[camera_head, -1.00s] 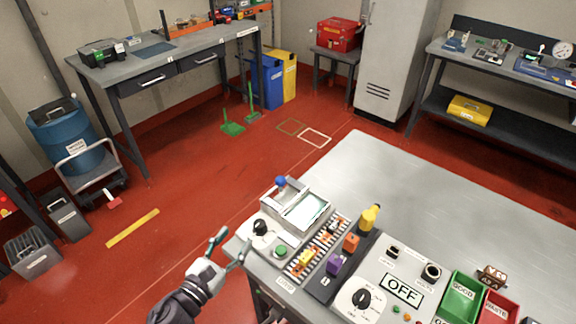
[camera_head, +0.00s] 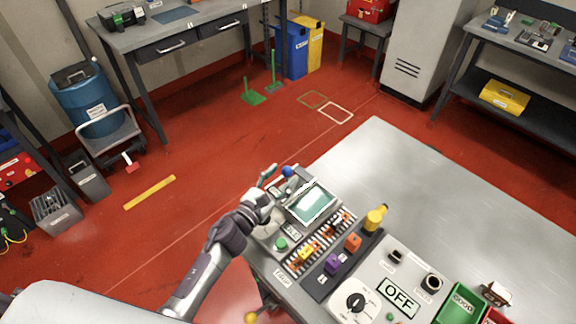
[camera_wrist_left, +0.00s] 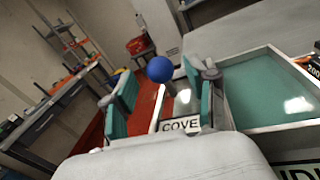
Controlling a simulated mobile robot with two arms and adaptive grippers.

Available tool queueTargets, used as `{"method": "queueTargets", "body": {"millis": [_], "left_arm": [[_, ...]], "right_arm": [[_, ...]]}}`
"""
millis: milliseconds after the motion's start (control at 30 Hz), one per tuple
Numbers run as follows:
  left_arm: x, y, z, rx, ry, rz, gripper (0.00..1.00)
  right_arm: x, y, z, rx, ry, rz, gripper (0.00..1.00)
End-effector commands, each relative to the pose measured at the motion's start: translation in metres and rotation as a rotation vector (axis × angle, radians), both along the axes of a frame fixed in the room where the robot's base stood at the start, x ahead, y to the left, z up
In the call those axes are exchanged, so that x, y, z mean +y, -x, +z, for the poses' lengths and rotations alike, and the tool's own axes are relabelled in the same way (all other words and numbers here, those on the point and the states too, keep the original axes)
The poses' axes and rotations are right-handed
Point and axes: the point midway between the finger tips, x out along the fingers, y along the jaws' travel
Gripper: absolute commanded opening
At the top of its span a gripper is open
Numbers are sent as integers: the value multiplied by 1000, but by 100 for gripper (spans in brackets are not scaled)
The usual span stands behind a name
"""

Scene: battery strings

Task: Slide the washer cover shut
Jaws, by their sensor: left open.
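The washer's open basin (camera_head: 312,203) shows its pale teal inside at the table's near-left corner. The sliding cover, labelled "COVE…" in the left wrist view (camera_wrist_left: 182,126), lies to the left of the basin, leaving it uncovered. Its blue ball knob (camera_head: 288,171) stands up at the cover's far end; it also shows in the left wrist view (camera_wrist_left: 160,69). My left gripper (camera_head: 276,182) is open and empty over the cover. In the left wrist view, the knob appears between its two teal fingers; contact cannot be told. My right gripper is out of view.
A green button (camera_head: 281,243) and a row of coloured parts (camera_head: 308,253) sit near the washer. An orange block, a purple block and a yellow piece (camera_head: 376,218) stand to the right. An "OFF" panel (camera_head: 398,297) is at the front; the table behind (camera_head: 430,190) is clear.

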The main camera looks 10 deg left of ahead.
Motion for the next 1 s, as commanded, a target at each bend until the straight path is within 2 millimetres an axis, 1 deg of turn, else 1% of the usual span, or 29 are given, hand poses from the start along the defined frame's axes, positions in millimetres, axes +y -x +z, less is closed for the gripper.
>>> {"method": "queueTargets", "body": {"millis": [33,100,200,333,567,600,933,1000], "left_arm": [[-4,-8,3,-1,3,-1,57],[-7,-17,2,0,2,0,57],[-10,-25,0,0,1,0,57],[-13,-30,0,0,1,0,57],[-13,-31,-1,1,1,-1,57],[-13,-31,-1,1,1,-1,55],[-13,-30,-1,0,0,-1,0],[-13,-30,-1,0,0,-1,0]], "right_arm": [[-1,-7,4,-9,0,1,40],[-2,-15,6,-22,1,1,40],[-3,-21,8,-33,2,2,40],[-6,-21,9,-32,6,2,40],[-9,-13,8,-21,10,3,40],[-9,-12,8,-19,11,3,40],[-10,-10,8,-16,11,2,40],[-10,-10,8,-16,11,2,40]]}}
